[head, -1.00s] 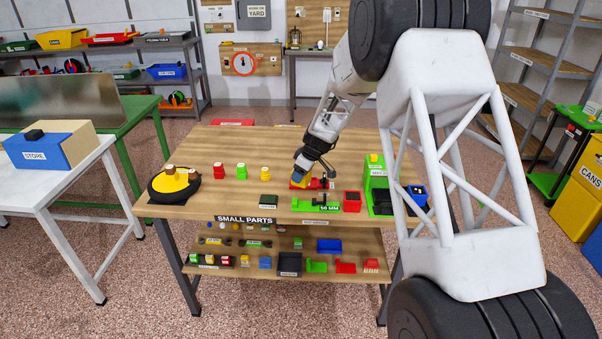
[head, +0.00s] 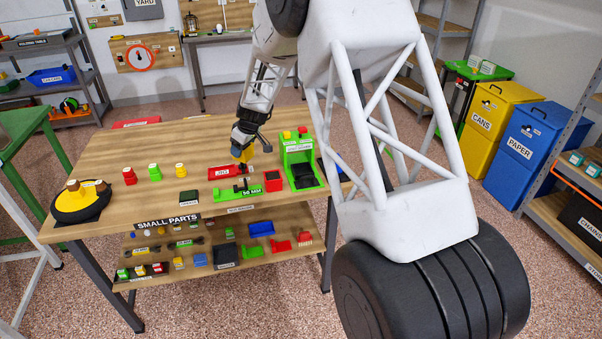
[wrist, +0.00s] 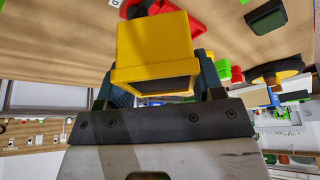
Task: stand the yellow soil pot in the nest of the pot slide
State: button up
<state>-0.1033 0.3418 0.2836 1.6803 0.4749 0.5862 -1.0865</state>
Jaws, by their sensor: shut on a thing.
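The yellow soil pot (head: 242,153) is held in my gripper (head: 243,144), above the table. In the wrist view the pot (wrist: 154,42) fills the space between the two dark fingers, its wider rim towards the palm. A low red piece with a white label (head: 230,172), which looks like the pot slide, lies on the table just in front of and below the pot. It is partly hidden behind the pot in the wrist view (wrist: 190,10). Its nest is too small to make out. The pot looks clear of it.
A green 50 MM piece (head: 238,193) and a red block (head: 273,181) lie in front. A green frame with a black base (head: 299,151) stands to the right. Red, green and yellow pots (head: 154,171) and a round yellow-black stand (head: 82,202) are to the left.

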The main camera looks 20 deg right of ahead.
jog(key=s+d+r+m+h, duration=0.1)
jog(key=d+r+m, duration=0.2)
jog(key=d, duration=0.4)
jog(key=s+d+r+m+t+h, duration=0.1)
jog(key=d+r+m, duration=0.2)
jog(key=d, duration=0.3)
jog(key=s+d+r+m+h, duration=0.1)
jog(key=d+r+m, duration=0.2)
jog(key=d, duration=0.4)
jog(key=shift+d+r, duration=0.35)
jog(key=shift+r, duration=0.15)
jog(key=shift+f, duration=0.1)
send_over(301, 169)
jog(key=s, duration=0.2)
notch_tip(301, 169, down, 14)
jog(key=shift+f, duration=0.1)
jog(key=shift+f, duration=1.8)
